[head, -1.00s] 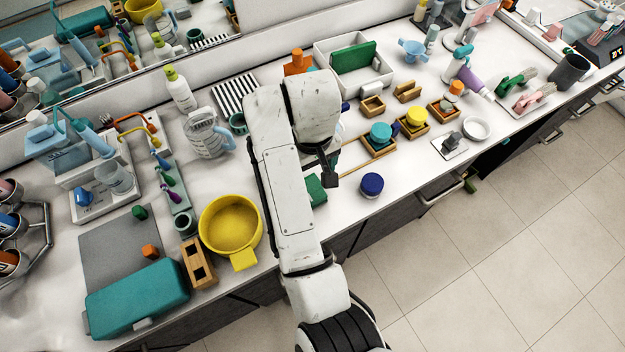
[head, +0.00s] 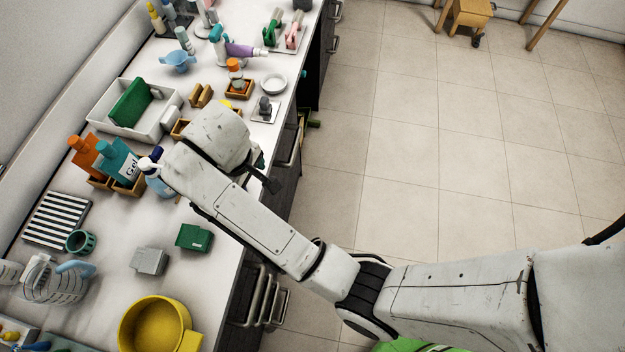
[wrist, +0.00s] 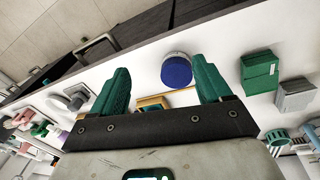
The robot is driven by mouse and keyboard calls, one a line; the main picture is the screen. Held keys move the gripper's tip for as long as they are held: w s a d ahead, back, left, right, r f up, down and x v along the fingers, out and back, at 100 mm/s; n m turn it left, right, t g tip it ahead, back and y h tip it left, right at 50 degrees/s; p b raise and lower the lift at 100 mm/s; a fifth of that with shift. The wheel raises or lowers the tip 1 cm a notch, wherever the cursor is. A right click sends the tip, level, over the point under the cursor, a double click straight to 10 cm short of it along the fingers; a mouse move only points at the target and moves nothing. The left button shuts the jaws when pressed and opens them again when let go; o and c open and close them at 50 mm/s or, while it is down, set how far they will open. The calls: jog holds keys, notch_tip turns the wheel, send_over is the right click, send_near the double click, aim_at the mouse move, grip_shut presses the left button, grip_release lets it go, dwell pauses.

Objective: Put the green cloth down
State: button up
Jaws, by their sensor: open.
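The green cloth (head: 194,237), a folded dark green block, lies on the white counter near its front edge. It also shows in the wrist view (wrist: 259,72), to the right of my fingers and apart from them. My gripper (wrist: 160,82) has its two green fingers spread wide with nothing held between them. In the head view my arm hides most of the gripper. A round jar with a blue lid (wrist: 177,72) stands on the counter and appears between the fingers in the wrist view; I cannot tell how far below it is.
A grey folded cloth (head: 149,260) lies beside the green one. A yellow pan (head: 154,325), a striped rack (head: 58,219), a green cup (head: 79,242), gel bottles (head: 120,160) and a white tray (head: 100,118) surround this area. Bare counter lies between them. The floor (head: 430,150) is open.

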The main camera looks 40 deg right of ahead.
jog(key=s+d+f+m, duration=0.2)
jog(key=s+d+f, duration=0.2)
jog(key=s+d, duration=0.7)
jog(key=s+d+m, duration=0.3)
jog(key=s, duration=1)
jog(key=shift+s+f+y, duration=0.3)
jog(key=shift+s, duration=0.05)
jog(key=shift+d, duration=0.1)
notch_tip(320, 180, down, 5)
jog(key=b, duration=0.5)
